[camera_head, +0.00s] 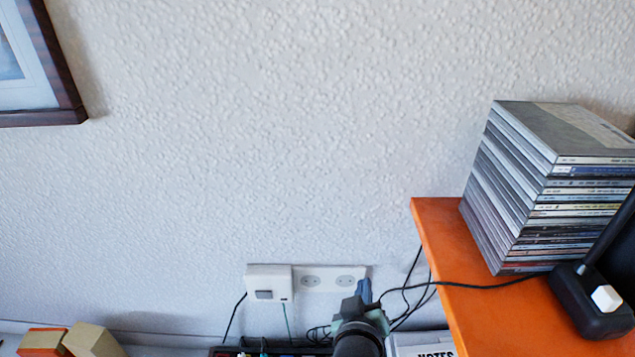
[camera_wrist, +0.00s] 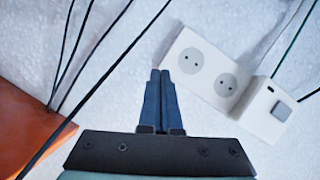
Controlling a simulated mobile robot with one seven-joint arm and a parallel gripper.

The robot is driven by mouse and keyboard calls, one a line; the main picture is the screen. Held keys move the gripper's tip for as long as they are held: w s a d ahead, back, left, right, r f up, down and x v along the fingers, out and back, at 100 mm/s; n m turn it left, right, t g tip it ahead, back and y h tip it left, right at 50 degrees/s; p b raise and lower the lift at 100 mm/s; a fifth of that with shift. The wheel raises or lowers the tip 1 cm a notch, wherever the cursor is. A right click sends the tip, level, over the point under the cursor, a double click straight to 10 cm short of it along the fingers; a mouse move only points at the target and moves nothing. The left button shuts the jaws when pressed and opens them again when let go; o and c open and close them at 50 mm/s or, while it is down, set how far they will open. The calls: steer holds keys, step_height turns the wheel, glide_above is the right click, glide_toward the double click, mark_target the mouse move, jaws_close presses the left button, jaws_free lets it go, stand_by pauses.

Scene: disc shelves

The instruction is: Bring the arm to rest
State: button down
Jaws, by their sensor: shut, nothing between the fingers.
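My gripper (camera_head: 364,291) shows at the bottom of the head view, in front of the wall outlets, with part of my arm below it. In the wrist view my gripper (camera_wrist: 160,76) points toward the wall, its two blue fingers together. It is shut and holds nothing. Most of my arm is out of view.
A double wall outlet (camera_head: 331,280) and white box (camera_head: 269,284) are behind my gripper. Black cables (camera_wrist: 92,70) hang close by. An orange shelf (camera_head: 492,310) with a stack of disc cases (camera_head: 548,195) stands at right. Open wall lies above my gripper.

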steer(key=r+t, duration=0.1)
steer(key=r, duration=0.4)
steer(key=w+a+r+t, duration=0.1)
steer(key=r, duration=0.5)
steer(key=w+a+r+m+t, duration=0.1)
steer(key=r, duration=0.4)
steer(key=shift+w+r+t, duration=0.2)
steer(key=shift+r+t, duration=0.1)
steer(key=shift+r, duration=0.05)
step_height(320, 180, up, 15)
steer(key=s+a+m+t, duration=0.1)
steer(key=s+a+t, duration=0.1)
steer(key=t, duration=0.1)
steer(key=s+a+r+m+t+y, duration=0.1)
steer(key=s+a+r+t, duration=0.1)
steer(key=s+r, duration=0.6)
steer(key=s+a+r+t+y, duration=0.1)
steer(key=s+r+t, duration=0.4)
steer(key=r, duration=0.9)
steer(key=s+a, duration=0.1)
steer(key=s, duration=0.2)
steer(key=shift+a+r+m+y, duration=0.2)
steer(key=shift+m+y, duration=0.2)
